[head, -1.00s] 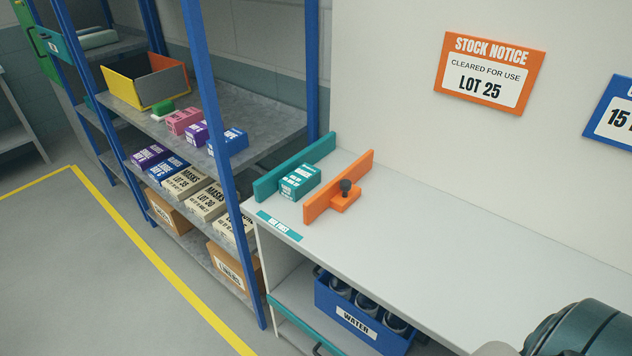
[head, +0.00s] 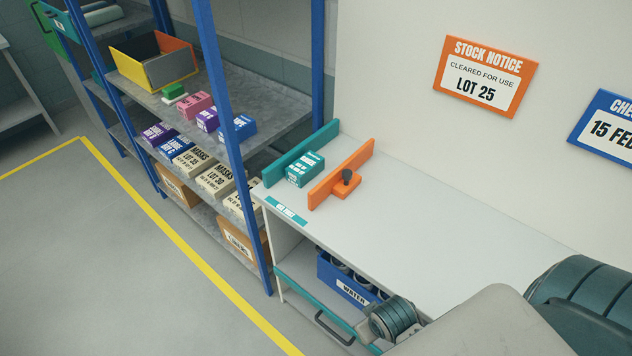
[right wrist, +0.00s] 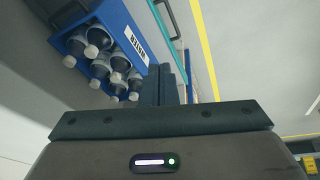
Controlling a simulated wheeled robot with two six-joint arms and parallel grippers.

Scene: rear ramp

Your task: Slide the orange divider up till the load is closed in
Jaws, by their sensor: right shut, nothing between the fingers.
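A narrow strip of bench shows between the box and the divider. In the right wrist view my right gripper (right wrist: 165,88) is shut and empty, beside the water crate and away from the divider. In the head view only parts of my right arm show at the lower right. My left gripper is out of view.
A blue crate labelled WATER (head: 347,287), holding bottles, sits under the bench top; it also shows in the right wrist view (right wrist: 105,45). A blue-framed shelf (head: 222,130) with boxes stands at left. The bench top (head: 440,235) right of the divider is clear.

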